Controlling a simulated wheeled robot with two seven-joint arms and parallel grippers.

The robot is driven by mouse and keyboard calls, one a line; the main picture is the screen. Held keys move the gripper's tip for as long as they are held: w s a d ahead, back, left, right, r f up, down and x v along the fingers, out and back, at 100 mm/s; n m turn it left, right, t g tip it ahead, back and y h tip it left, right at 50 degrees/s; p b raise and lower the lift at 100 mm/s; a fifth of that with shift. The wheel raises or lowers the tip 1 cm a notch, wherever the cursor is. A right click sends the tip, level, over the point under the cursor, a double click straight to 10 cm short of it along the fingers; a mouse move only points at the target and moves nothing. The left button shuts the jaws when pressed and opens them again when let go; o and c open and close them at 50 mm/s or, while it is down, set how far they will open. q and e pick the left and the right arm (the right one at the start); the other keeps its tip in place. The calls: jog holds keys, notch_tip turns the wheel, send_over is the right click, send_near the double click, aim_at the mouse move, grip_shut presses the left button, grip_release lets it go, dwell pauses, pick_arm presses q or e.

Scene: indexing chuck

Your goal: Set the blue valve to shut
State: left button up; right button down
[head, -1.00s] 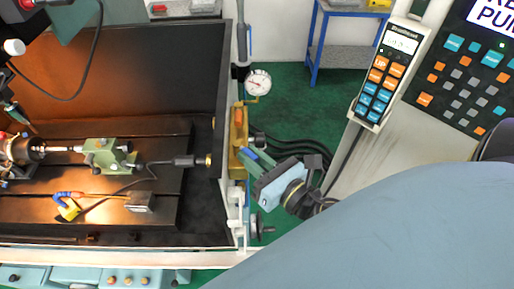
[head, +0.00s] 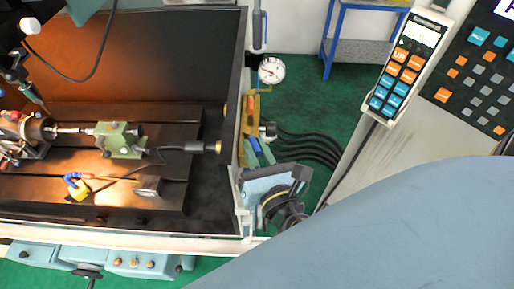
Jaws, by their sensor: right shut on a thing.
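The blue valve's lever (head: 254,146) shows as a small blue strip at the lower end of a yellow plate (head: 250,108) on the right outer wall of the machine. My right gripper (head: 258,154) reaches up to it from below, its greenish fingers shut around the blue lever. The gripper's grey body (head: 275,180) and dark wrist hide what lies below the valve. The valve body itself is largely hidden by the fingers. My left gripper is not in view.
A round gauge (head: 271,70) sits just above the plate. Black hoses (head: 308,146) run to its right over the green floor. A handheld pendant (head: 407,68) hangs on the control console at right. The machine's tray wall (head: 238,85) borders the left.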

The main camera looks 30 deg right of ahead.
jog(key=c, duration=1.3)
grip_release()
jog(key=shift+c, duration=0.2)
jog(key=s+a+b, duration=0.2)
jog(key=s+b, duration=0.3)
jog(key=s, duration=0.8)
jog(key=shift+a, duration=0.15)
jog(key=shift+s, duration=0.1)
